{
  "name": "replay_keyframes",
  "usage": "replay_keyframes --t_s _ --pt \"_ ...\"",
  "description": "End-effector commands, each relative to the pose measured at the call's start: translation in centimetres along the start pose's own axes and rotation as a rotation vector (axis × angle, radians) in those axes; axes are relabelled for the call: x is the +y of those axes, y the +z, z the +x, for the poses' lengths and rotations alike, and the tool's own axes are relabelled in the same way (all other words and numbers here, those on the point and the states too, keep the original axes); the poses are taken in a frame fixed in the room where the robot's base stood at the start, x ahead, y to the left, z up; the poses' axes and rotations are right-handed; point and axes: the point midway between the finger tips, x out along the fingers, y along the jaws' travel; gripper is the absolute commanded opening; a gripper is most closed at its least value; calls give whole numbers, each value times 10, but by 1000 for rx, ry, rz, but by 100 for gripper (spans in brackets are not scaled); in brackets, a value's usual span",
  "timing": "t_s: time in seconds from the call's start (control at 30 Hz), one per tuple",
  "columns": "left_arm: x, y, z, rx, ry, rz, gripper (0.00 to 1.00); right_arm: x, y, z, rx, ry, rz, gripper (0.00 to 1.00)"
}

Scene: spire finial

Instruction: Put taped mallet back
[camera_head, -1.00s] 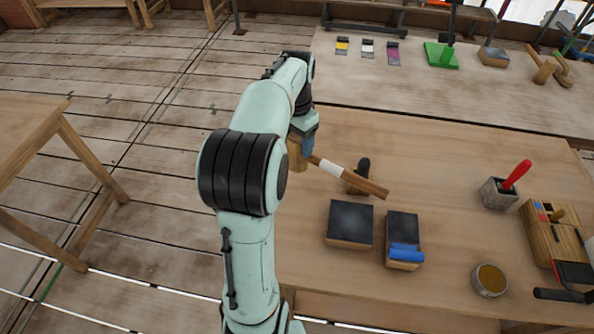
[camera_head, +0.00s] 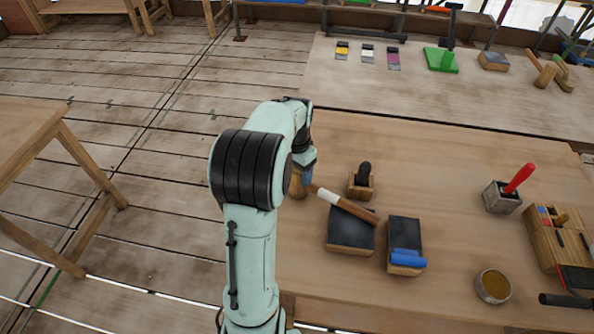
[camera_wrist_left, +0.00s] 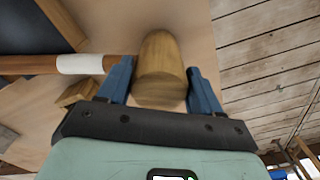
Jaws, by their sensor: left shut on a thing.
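The taped mallet has a wooden head (camera_head: 297,187) and a brown handle (camera_head: 355,210) with a white tape band (camera_head: 327,197). My left gripper (camera_head: 306,178) is shut on the mallet at its head, on the left side of the workbench (camera_head: 445,190). In the left wrist view the rounded mallet head (camera_wrist_left: 160,65) sits between the blue fingers, and the taped handle (camera_wrist_left: 80,64) runs off to the left. In the head view the handle slants down right across a dark-topped block (camera_head: 350,236); whether it touches is unclear. My right gripper is not in view.
A wooden holder with a black-knobbed tool (camera_head: 362,182) stands just behind the handle. A dark block with a blue roller (camera_head: 405,248) lies to its right. A grey pot with a red handle (camera_head: 508,192), a round tin (camera_head: 492,286) and a wooden rack (camera_head: 553,240) stand farther right. The bench centre is clear.

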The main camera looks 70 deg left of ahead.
Motion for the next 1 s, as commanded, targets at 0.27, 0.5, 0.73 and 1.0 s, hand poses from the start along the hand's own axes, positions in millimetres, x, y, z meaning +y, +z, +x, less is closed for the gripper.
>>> replay_keyframes --t_s 0.27,0.5,0.73,1.0 --pt "0 0 2 0 0 0 90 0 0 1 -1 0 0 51" --pt "0 0 1 0 0 0 90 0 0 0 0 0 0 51" --pt "0 -1 -27 4 -2 1 90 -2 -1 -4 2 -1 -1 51" --pt "0 -1 -85 3 -1 1 90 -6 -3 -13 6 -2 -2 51"
